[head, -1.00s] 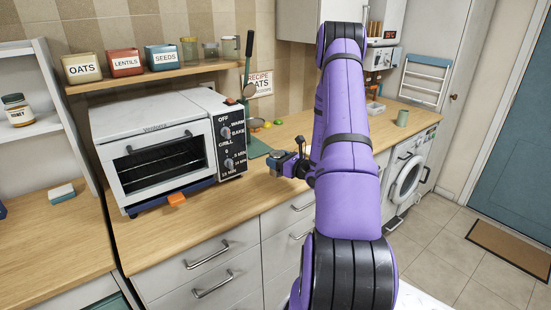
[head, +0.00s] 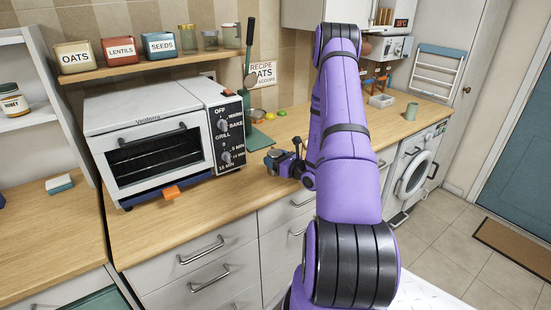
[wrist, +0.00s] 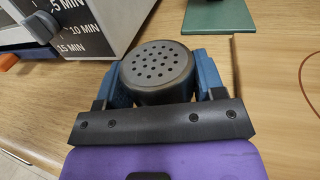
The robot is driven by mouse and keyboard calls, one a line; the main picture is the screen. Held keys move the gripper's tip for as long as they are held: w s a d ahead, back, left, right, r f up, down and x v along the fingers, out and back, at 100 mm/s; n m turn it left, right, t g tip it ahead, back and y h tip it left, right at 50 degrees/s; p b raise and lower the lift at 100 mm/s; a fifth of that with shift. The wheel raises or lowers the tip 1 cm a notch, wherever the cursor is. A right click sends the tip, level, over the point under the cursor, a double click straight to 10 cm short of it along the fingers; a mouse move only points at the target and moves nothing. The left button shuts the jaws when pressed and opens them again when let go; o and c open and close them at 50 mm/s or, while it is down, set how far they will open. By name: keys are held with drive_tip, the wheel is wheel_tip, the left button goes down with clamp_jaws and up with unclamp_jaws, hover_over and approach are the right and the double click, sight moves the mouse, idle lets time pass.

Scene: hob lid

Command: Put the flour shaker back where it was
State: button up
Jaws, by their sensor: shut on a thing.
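The flour shaker has a round dark lid with many small holes, seen from above in the wrist view (wrist: 157,65). My gripper (wrist: 160,85) is shut on it, with a blue finger on each side. In the head view my gripper (head: 282,160) is over the worktop just right of the toaster oven, with the shaker (head: 273,154) small between the fingers. The shaker's lower body is hidden, and I cannot tell whether it touches the worktop.
The toaster oven (head: 155,150) stands left of my gripper, its dial panel close by. A shelf (head: 150,75) above holds labelled tins and several jars. The worktop (head: 345,115) has free room to the right, before a grey-green mug (head: 411,111).

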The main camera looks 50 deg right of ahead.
drive_tip(key=o, duration=1)
drive_tip(key=shift+s+r, duration=0.1)
drive_tip(key=s, duration=1.2)
drive_tip(key=w+a+r+n+g+y, duration=0.2)
drive_tip(key=a+r+n+g+y, duration=0.4)
drive_tip(key=a+r+n, duration=0.5)
drive_tip(key=w+a+r+n+g+y, duration=0.2)
drive_tip(key=a+r+n+g+y, duration=0.45)
drive_tip(key=a, duration=0.75)
drive_tip(key=s+a+r+n+g+h, duration=0.5)
drive_tip(key=s+a+r+n, duration=0.4)
drive_tip(key=a+n, duration=0.1)
drive_tip(key=s+r+n+t+h, duration=0.2)
drive_tip(key=s+r+n+h, duration=0.1)
drive_tip(key=s+r+n, duration=0.1)
drive_tip(key=s+r+n+t+h, duration=0.3)
drive_tip(key=s+r+n+h, duration=0.1)
drive_tip(key=shift+s+a+r+n+h, duration=0.1)
drive_tip(key=shift+s+r+n+h, duration=0.1)
drive_tip(key=shift+n+h, duration=0.05)
